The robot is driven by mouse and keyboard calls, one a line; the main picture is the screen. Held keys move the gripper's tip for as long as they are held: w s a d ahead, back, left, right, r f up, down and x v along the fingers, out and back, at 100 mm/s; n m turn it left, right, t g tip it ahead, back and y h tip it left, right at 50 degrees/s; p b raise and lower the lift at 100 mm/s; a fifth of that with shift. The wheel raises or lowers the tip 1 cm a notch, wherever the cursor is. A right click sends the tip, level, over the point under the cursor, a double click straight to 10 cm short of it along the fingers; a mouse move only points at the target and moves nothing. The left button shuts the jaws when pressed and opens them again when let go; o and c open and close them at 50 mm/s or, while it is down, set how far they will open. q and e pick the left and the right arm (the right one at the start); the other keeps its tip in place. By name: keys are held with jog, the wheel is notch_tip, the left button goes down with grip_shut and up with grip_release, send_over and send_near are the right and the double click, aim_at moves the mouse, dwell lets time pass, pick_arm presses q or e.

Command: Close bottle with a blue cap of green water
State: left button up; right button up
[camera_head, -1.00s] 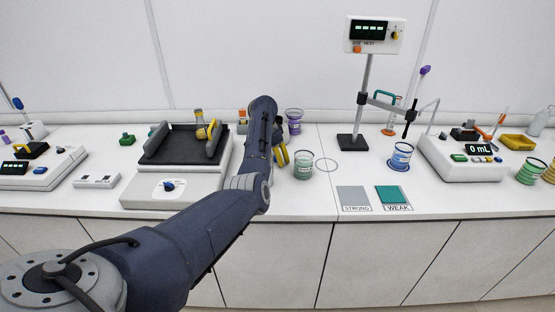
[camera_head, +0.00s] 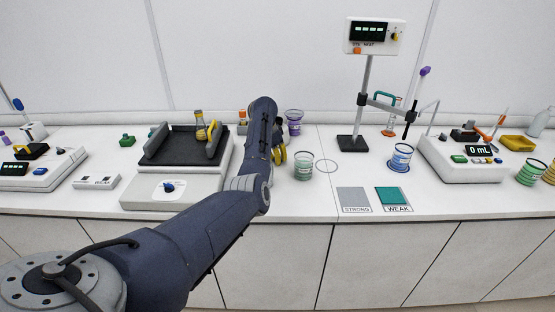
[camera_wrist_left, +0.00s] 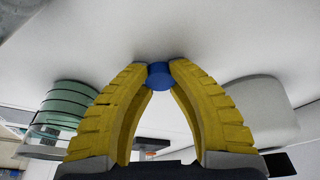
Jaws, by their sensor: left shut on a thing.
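My left gripper (camera_wrist_left: 160,75) has yellow ribbed fingers, with their tips shut on a small blue cap (camera_wrist_left: 160,76) in the left wrist view. In the head view the left gripper (camera_head: 282,154) is mostly hidden behind my own dark arm, just left of the green beaker, and the cap is hidden there. A bottle of green water cannot be made out; it may be behind the arm. I cannot tell whether the cap touches anything beyond the fingers. My right gripper is not in view.
A beaker with green liquid (camera_head: 303,167) stands right of the gripper. A stirrer stand (camera_head: 351,142), a blue beaker (camera_head: 399,160) and two pads marked STRONG (camera_head: 354,197) and WEAK (camera_head: 392,195) are farther right. The counter front is clear.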

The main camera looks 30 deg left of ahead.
pick_arm(q)
jog(key=shift+r, duration=0.15)
notch_tip(320, 180, up, 20)
jog(key=shift+f, duration=0.15)
dwell(0.4)
